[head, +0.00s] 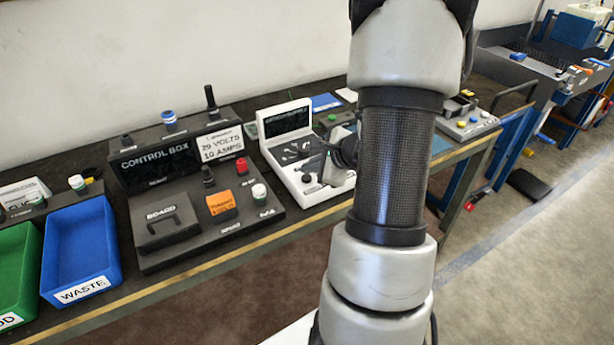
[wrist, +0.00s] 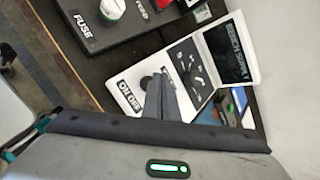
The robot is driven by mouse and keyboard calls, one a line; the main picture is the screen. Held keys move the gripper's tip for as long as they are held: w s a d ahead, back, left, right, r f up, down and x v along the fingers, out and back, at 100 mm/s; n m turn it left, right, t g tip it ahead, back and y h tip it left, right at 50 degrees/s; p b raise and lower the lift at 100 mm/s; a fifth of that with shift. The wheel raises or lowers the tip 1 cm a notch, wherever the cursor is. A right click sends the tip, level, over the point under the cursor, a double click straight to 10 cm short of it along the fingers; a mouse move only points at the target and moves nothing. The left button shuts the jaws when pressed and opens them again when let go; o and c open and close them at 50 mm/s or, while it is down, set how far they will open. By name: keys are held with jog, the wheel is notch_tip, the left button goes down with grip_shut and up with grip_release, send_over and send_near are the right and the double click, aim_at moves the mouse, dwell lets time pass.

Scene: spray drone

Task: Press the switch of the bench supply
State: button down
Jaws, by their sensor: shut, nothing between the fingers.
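The bench supply is a white unit (head: 270,127) with a dark display on its upright back panel, standing on the bench right of the control box in the head view. In the wrist view its white panel (wrist: 188,47) lies in the upper middle, with an ON OFF label (wrist: 128,93) at its near edge. A dark round part (wrist: 146,82) shows beside that label; I cannot tell whether it is the switch. My gripper (wrist: 160,84) is shut and empty, over the near part of the panel. Touch cannot be told. My arm partly covers the unit in the head view.
The control box (head: 155,168), with several knobs and an orange block (head: 221,204), stands left of the supply. A blue waste bin (head: 80,240) and a green bin (head: 18,270) are further left. Another device (head: 468,127) stands at the right end of the bench.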

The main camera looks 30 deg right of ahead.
aim_at(310, 180)
jog(key=shift+r+p, duration=2.05)
jog(key=shift+r, duration=0.95)
